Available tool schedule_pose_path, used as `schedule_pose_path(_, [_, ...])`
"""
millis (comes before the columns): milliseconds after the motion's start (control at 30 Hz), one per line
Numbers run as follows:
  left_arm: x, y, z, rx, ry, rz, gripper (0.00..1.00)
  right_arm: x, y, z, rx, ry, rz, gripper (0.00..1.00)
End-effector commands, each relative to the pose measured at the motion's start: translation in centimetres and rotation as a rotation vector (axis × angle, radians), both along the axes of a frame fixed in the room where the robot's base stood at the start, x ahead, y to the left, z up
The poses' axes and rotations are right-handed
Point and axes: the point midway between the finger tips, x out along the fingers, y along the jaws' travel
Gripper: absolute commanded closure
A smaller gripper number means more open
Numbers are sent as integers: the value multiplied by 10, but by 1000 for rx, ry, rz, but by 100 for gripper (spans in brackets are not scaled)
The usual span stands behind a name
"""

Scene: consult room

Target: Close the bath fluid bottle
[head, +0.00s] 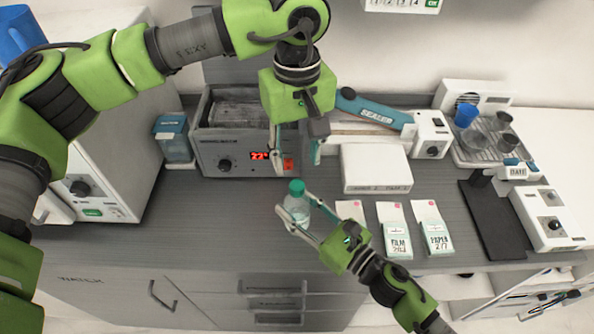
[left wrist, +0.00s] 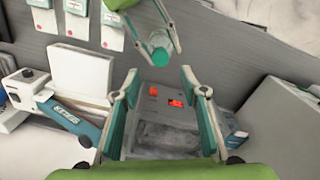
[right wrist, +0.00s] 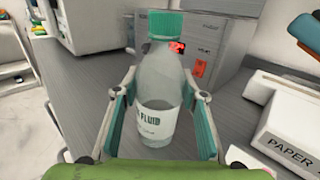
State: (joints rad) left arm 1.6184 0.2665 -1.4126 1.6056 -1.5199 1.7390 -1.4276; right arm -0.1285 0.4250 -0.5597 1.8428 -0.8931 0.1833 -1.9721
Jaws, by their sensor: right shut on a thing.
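The bath fluid bottle (head: 297,206) is clear with a white label and stands upright near the counter's front edge. Its green cap (right wrist: 166,24) sits on the bottle's mouth; I cannot tell whether it is tight. My right gripper (head: 300,223) is shut around the bottle's body, which shows large in the right wrist view (right wrist: 158,85). My left gripper (head: 296,162) is open and empty, pointing down above and behind the bottle, apart from the cap. In the left wrist view the cap (left wrist: 160,57) lies beyond the open fingers (left wrist: 159,85).
A grey bath unit (head: 240,140) with a red display stands behind the bottle. A white box (head: 376,168), several pouch packs (head: 394,232) and a blue-handled sealer (head: 372,110) lie to the right. A blue-lidded container (head: 174,140) stands at the left.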

Motion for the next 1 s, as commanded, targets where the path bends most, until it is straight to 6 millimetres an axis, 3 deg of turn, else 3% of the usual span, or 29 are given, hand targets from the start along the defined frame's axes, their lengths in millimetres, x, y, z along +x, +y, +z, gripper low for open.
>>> schedule_pose_path(100, [1,0,23,0,-2,0,60,0,0,0,1,-1,0,100])
schedule_pose_path(233, [1,0,38,1,-2,1,60,0,0,0,1,-1,0,100])
schedule_pose_path(633, [0,0,46,1,0,0,60,0,0,1,1,-1,0,100])
schedule_pose_path(667, [0,0,46,1,0,0,60,0,0,1,1,-1,0,56])
schedule_pose_path(700, [0,0,46,1,0,0,60,0,0,1,1,-1,0,46])
schedule_pose_path(733, [0,0,46,1,0,0,60,0,0,1,1,-1,0,42])
schedule_pose_path(1000, [0,0,46,1,0,0,60,0,0,0,1,-1,0,42])
